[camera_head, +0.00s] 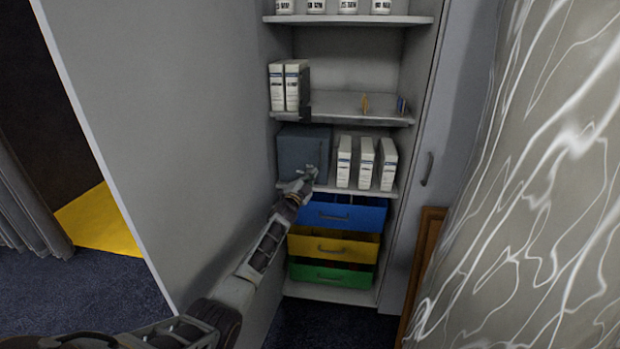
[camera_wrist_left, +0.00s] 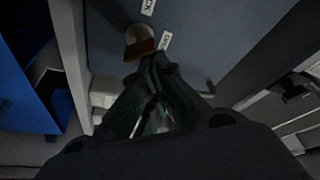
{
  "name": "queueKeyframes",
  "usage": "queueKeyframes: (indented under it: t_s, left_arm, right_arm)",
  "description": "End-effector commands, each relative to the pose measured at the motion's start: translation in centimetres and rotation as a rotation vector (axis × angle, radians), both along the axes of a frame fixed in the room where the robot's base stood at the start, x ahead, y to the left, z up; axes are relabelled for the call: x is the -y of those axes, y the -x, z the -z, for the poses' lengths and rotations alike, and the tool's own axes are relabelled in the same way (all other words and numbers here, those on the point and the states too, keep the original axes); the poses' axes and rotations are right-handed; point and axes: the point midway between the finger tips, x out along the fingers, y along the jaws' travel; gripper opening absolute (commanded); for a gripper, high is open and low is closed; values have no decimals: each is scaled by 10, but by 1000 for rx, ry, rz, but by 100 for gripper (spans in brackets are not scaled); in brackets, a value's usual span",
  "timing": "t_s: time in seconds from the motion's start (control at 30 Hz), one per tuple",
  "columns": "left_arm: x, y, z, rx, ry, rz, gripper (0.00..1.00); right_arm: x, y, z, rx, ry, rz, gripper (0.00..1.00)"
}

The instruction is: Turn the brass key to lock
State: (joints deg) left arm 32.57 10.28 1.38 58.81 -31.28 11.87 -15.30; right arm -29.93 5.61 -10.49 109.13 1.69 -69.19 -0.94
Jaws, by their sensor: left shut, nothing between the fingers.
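A grey-blue lock box (camera_head: 300,148) stands on the middle shelf of the cabinet. Its face (camera_wrist_left: 215,45) fills the upper part of the left wrist view. There the brass key (camera_wrist_left: 140,49) shows as an orange-brown piece over a pale round plate (camera_wrist_left: 137,33), with small white labels (camera_wrist_left: 165,41) beside it. My left gripper (camera_head: 311,172) is in front of the box's lower right part. In the wrist view its shut, empty fingertips (camera_wrist_left: 155,66) are just below the key. I cannot tell whether they touch it. The key is too small to make out in the head view. My right gripper is not in view.
White binders (camera_head: 366,163) stand right of the box. Blue (camera_head: 345,215), yellow (camera_head: 335,247) and green (camera_head: 332,276) drawers are below. More binders (camera_head: 290,86) are on the shelf above. A large grey panel (camera_head: 180,120) stands left; a patterned surface (camera_head: 540,200) is at right.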

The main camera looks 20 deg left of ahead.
Motion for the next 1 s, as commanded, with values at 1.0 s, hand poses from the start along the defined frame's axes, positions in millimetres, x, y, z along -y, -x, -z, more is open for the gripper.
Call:
queueKeyframes:
  t_s: [1.0]
  left_arm:
    - [-2, 0, -1, 52, 190, 1, 0]
  right_arm:
    - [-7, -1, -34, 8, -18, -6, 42]
